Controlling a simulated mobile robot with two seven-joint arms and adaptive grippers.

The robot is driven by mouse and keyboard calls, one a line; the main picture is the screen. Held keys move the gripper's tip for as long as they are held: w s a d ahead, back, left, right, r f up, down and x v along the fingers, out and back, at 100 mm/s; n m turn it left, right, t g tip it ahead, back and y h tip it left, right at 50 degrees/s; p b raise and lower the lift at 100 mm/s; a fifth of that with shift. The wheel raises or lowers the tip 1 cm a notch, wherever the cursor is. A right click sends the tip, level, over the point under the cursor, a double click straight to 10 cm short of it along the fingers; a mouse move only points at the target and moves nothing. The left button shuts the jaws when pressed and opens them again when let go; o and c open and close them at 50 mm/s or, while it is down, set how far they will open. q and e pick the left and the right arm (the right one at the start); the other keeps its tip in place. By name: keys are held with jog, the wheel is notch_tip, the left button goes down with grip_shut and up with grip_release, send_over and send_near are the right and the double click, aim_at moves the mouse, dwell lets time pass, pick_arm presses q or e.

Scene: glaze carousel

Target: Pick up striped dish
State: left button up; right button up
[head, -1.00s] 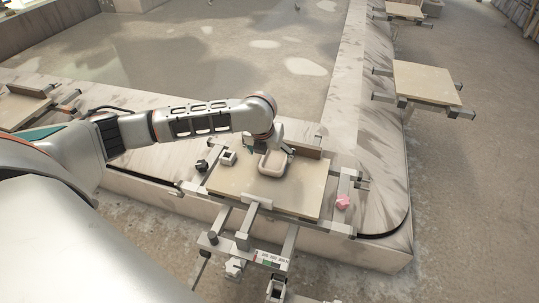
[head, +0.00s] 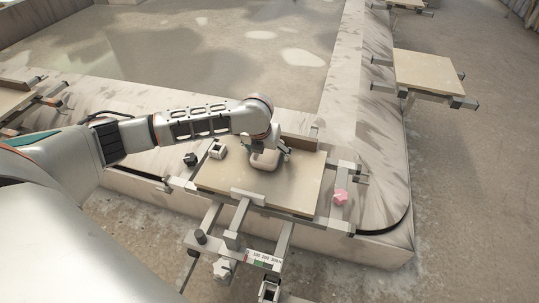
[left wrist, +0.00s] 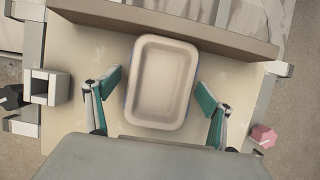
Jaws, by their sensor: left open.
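The dish (left wrist: 160,82) is a shallow beige rectangular tray with rounded corners and a thin blue line along its rim. It sits on the pale board (left wrist: 70,75). In the head view the dish (head: 265,161) is partly hidden by my left gripper (head: 262,150). In the left wrist view my left gripper (left wrist: 158,88) is open, with one teal finger on each side of the dish. A gap shows beside the right finger; the left finger is close to the rim, and I cannot tell if it touches. My right gripper is not in view.
A brown upright ledge (left wrist: 170,25) runs behind the dish. A white hollow block (head: 217,151), a black knob (head: 190,159) and a pink knob (head: 340,196) sit around the board. Another empty board (head: 428,75) stands at the upper right.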

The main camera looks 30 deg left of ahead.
pick_arm(q)
jog(key=shift+r, duration=0.3)
jog(key=c, duration=1.4)
